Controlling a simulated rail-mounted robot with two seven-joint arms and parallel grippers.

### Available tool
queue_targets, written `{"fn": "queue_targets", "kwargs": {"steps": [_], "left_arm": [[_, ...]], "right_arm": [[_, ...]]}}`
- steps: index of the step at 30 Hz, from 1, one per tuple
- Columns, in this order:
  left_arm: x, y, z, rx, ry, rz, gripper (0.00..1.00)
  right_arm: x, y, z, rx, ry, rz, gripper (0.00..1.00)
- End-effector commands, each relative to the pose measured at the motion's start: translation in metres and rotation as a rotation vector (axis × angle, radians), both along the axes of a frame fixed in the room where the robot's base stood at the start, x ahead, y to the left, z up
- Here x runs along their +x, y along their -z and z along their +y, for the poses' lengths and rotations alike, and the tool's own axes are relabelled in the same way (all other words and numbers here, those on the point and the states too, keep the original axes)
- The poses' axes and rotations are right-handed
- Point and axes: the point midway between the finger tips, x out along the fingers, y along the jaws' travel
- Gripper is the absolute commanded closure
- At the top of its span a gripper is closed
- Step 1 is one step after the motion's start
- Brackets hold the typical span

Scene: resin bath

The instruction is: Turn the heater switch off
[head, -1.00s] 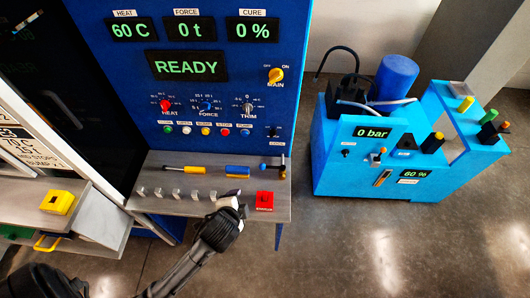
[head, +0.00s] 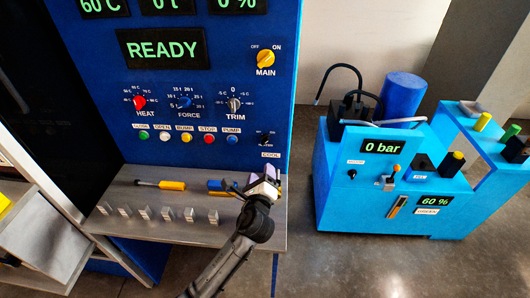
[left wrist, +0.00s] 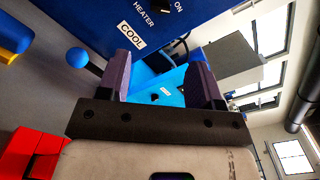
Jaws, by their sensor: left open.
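The heater switch (head: 266,139) is a small black knob at the lower right of the blue press panel, above the COOL label (head: 271,155). In the left wrist view the knob (left wrist: 163,8) is at the top edge, between the words HEATER and ON; I cannot tell its setting for sure. My left gripper (head: 265,179) is over the right end of the grey shelf, below the switch and apart from it. In the left wrist view its two purple-padded fingers (left wrist: 161,76) are open with nothing between them. My right gripper is not in view.
The grey shelf (head: 140,222) bears a yellow-handled tool (head: 161,185) and several small metal blocks. A blue pump unit (head: 335,195) stands to the right across open floor.

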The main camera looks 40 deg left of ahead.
Motion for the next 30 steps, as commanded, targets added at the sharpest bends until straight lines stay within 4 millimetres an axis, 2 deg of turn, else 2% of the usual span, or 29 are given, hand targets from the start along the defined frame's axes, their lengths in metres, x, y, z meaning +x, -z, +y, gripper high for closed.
{"fn": "queue_targets", "kwargs": {"steps": [18, 24, 30], "left_arm": [[0.086, 0.001, 0.058, 0.002, -0.003, -0.001, 0.40], [0.102, 0.001, 0.069, 0.000, -0.001, 0.000, 0.40], [0.109, 0.000, 0.073, 0.000, -0.001, 0.001, 0.40]], "right_arm": [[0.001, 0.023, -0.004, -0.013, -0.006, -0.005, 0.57], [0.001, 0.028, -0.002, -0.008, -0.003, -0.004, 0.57], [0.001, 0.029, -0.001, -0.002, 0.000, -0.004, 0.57]]}}
